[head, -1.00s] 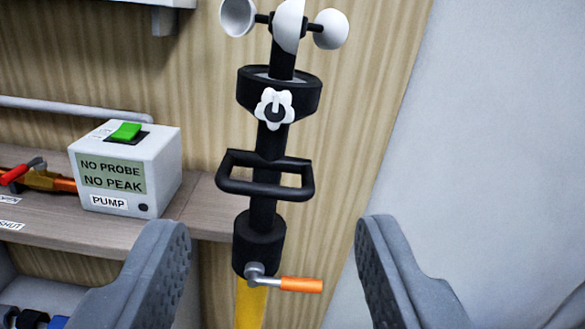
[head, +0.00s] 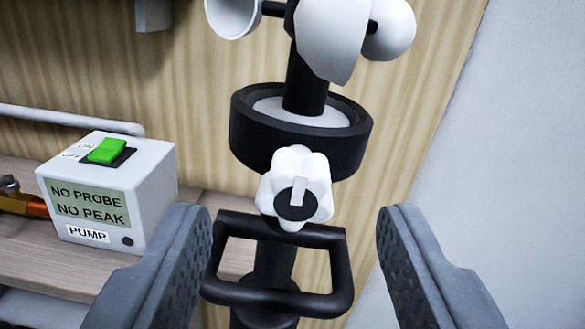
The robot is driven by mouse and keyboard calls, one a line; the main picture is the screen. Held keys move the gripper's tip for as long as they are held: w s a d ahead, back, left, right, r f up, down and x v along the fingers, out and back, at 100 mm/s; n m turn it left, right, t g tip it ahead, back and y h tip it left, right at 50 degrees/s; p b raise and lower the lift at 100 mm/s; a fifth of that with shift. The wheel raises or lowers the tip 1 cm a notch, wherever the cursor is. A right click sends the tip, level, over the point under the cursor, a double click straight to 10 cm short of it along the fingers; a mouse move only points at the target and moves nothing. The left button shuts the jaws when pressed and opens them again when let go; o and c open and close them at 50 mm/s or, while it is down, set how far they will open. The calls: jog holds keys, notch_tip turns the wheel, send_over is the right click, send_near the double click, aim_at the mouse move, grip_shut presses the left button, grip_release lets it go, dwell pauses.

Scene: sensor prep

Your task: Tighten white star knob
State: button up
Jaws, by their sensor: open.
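The white star knob (head: 312,172) is on the front of the black collar (head: 262,140) of an upright black instrument. A black disc with a pale bar marks the knob's face. My gripper (head: 298,222) is open and empty. Its two grey fingers stand left and right of the knob, well apart from it, with their tips a little lower in the picture. Nothing hides the knob.
A black loop handle (head: 343,275) juts out below the knob, between my fingers. White anemometer cups (head: 330,40) sit above. A white pump box (head: 155,195) with a green switch stands on the shelf at left. The grey area at right is clear.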

aim_at(296, 190)
jog(key=shift+w+p, duration=0.75)
jog(key=shift+w, duration=0.4)
jog(key=shift+c, duration=0.3)
jog(key=c, duration=0.9)
jog(key=shift+f, duration=0.1)
jog(key=shift+c, duration=0.2)
